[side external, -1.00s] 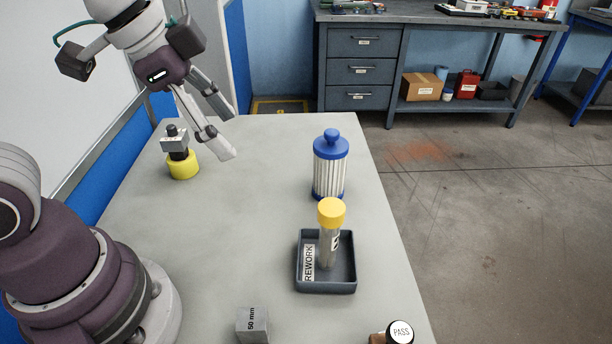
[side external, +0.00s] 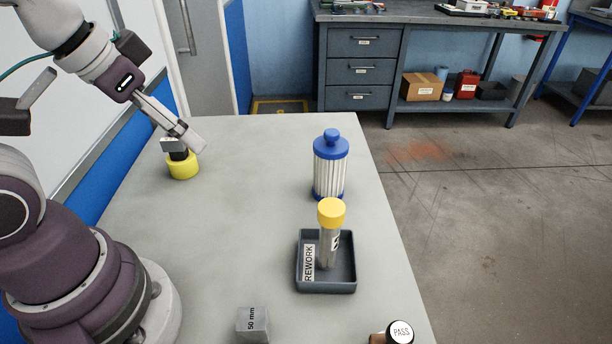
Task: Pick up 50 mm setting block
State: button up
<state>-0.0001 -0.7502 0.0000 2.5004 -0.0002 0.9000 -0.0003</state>
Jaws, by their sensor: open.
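The 50 mm setting block (side external: 253,325) is a grey cube with "50 mm" printed on it. It rests on the table at the near edge of the side external view, partly cut off by the bottom of the picture. My gripper (side external: 193,143) is at the back left of the table, far from the block. It is open and holds nothing that I can see. Its fingers are in front of a dark and grey piece standing in a yellow round base (side external: 183,170), and partly hide it. I cannot tell whether they touch it.
A dark tray (side external: 325,287) labelled REWORK holds a tube with a yellow cap (side external: 331,211). A white ribbed cylinder with a blue lid (side external: 330,172) stands behind it. A brown item with a PASS label (side external: 400,332) is at the near right. The left middle of the table (side external: 220,235) is clear.

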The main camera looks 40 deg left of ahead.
jog(key=shift+o, duration=1.3)
jog(key=n+g, duration=0.6)
jog(key=n, duration=0.3)
send_over(251, 318)
jog(key=f, duration=1.2)
jog(key=shift+s+a+f, duration=0.2)
jog(key=shift+a+f, duration=0.1)
jog(key=shift+f, duration=0.1)
jog(key=f, duration=0.6)
jog(key=shift+w+d, duration=0.2)
jog(key=shift+d, duration=0.1)
grip_shut()
